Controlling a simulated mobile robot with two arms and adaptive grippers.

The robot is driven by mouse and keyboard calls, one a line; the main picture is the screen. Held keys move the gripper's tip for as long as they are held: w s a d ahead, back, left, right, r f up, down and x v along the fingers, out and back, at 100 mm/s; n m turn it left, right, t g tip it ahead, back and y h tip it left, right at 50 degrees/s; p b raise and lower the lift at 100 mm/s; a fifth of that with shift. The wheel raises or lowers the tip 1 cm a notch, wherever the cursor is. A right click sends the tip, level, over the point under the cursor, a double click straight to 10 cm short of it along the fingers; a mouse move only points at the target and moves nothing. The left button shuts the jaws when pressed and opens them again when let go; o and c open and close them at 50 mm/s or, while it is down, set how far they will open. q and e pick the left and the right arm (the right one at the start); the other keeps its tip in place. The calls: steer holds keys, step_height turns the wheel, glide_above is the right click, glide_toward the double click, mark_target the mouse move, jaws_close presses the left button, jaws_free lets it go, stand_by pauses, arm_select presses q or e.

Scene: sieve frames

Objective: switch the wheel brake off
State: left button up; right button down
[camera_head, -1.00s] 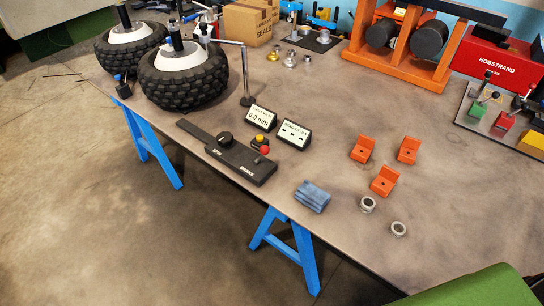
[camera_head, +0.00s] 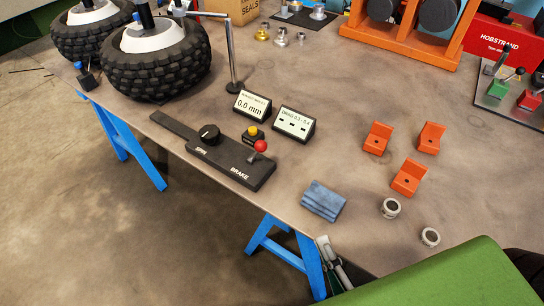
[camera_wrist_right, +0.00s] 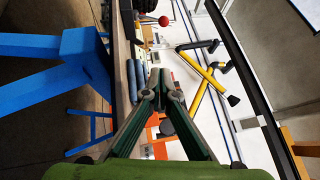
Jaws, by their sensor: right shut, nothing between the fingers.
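The brake lever has a red ball knob (camera_head: 261,146) on a short stem. It stands at the right end of a black control bar (camera_head: 225,160) marked SPIN and BRAKE. The red knob also shows in the right wrist view (camera_wrist_right: 164,21), beyond the fingertips. My right gripper (camera_head: 325,241) is at the table's front edge, below and right of the lever, apart from it. Its fingers are shut and empty, and the fingertips meet in the right wrist view (camera_wrist_right: 160,84). My left gripper is out of view.
A folded blue cloth (camera_head: 323,201) lies between my right gripper and the control bar. A black dial (camera_head: 209,134), a yellow button (camera_head: 253,131) and two display blocks (camera_head: 294,124) are close to the lever. Orange brackets (camera_head: 409,178) and metal rings (camera_head: 390,208) lie to the right.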

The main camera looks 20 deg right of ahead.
mark_target(256, 152)
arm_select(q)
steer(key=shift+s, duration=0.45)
arm_select(e)
steer(key=shift+r, duration=0.3)
steer(key=p+x, duration=0.2)
steer(key=x, duration=1.8)
steer(key=shift+d+p, duration=0.2)
steer(key=shift+p, duration=0.1)
steer(key=shift+w+a+r, duration=0.25)
steer(key=shift+w+a, duration=0.55)
steer(key=shift+a, duration=0.1)
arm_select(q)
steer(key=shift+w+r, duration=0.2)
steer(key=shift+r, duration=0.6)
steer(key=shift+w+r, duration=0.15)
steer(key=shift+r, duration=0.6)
arm_select(e)
steer(key=shift+w+a+r, duration=0.15)
steer(key=shift+w+a, duration=0.3)
steer(key=shift+a, duration=0.15)
arm_select(q)
steer(key=shift+p, duration=0.3)
